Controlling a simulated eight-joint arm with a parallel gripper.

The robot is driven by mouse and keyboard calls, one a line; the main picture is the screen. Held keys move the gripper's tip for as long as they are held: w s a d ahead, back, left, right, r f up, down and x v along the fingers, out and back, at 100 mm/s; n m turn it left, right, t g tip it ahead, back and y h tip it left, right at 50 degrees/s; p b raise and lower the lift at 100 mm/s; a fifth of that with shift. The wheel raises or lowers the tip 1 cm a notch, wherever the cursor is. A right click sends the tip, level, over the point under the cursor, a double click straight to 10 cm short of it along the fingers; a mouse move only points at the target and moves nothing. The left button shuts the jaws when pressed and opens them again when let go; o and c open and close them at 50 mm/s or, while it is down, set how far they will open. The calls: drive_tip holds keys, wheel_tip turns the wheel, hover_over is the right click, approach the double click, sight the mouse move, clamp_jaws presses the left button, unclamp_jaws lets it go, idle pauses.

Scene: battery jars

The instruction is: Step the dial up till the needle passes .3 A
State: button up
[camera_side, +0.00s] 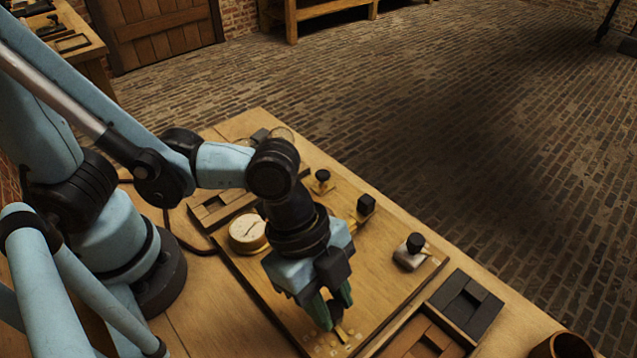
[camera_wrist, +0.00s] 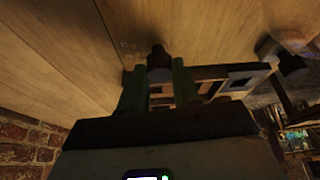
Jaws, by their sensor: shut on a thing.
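The brass dial arm (camera_side: 342,333) lies low on the wooden board, with small pale contact studs near it. My gripper (camera_side: 334,311) is over it with green fingertips closed around its dark knob. The knob (camera_wrist: 159,57) shows between the two fingers (camera_wrist: 157,77) in the wrist view; in the side view the fingers hide it. The round brass-rimmed meter (camera_side: 247,231) with a white face sits on the board left of my gripper. Its needle and scale are too small to read, and my arm stands close beside it.
Black-knobbed fittings (camera_side: 366,204) stand on the board to the right, with a black-handled switch (camera_side: 415,243) near its right edge. A dark tray (camera_side: 480,293), a wooden box (camera_side: 425,335) and a brown cup (camera_side: 562,346) lie beyond it. A dark cable runs left of the board.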

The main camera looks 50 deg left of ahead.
drive_tip(key=shift+m, duration=0.3)
drive_tip(key=o, duration=1.1)
drive_tip(key=shift+c, duration=0.2)
drive_tip(key=shift+r, duration=0.1)
drive_tip(key=v, duration=1.2)
drive_tip(key=shift+w, duration=0.15)
drive_tip(key=w+a+n+t+y, duration=0.1)
drive_tip(key=w+a+n+t, duration=0.1)
drive_tip(key=a+n, duration=0.3)
drive_tip(key=w+a+f+n+t+y, duration=0.1)
drive_tip(key=w+a+n+t+y, duration=0.1)
drive_tip(key=w+a+n, duration=0.3)
drive_tip(key=w+a+f+n+t+y, duration=0.1)
drive_tip(key=w+a+n+t, duration=0.1)
drive_tip(key=w+a+n, duration=0.2)
drive_tip(key=a+n, duration=0.3)
drive_tip(key=a, duration=0.3)
drive_tip(key=shift+a+t+y, duration=0.25)
drive_tip(key=shift+t+y, duration=0.05)
